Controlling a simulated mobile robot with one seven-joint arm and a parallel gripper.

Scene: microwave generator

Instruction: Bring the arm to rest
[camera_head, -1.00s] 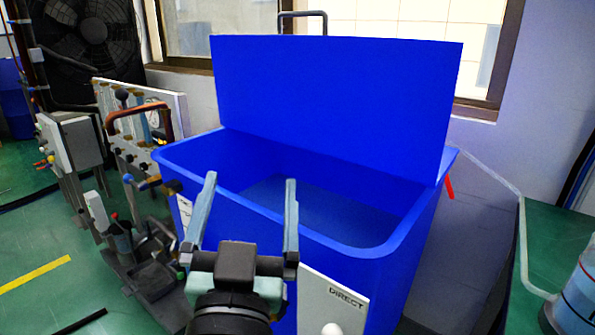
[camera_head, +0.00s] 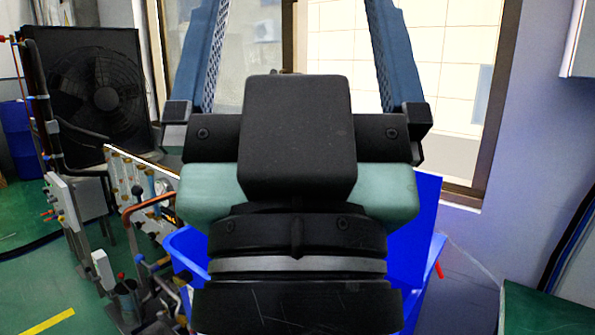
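My gripper (camera_head: 290,20) is raised close in front of the camera and fills the middle of the picture. Its two blue-grey fingers point up and stand wide apart, with nothing between them but the window behind. The fingertips run out of the top edge of the view. My wrist below it hides most of the blue bin (camera_head: 187,252). Only the bin's left side and part of its blue lid (camera_head: 425,205) on the right show.
A black fan (camera_head: 100,90) stands at the back left. A panel with pipes and gauges (camera_head: 150,190) stands left of the bin. A window (camera_head: 450,70) is behind. A green surface (camera_head: 540,310) is at the lower right. Green floor (camera_head: 25,285) shows at the left.

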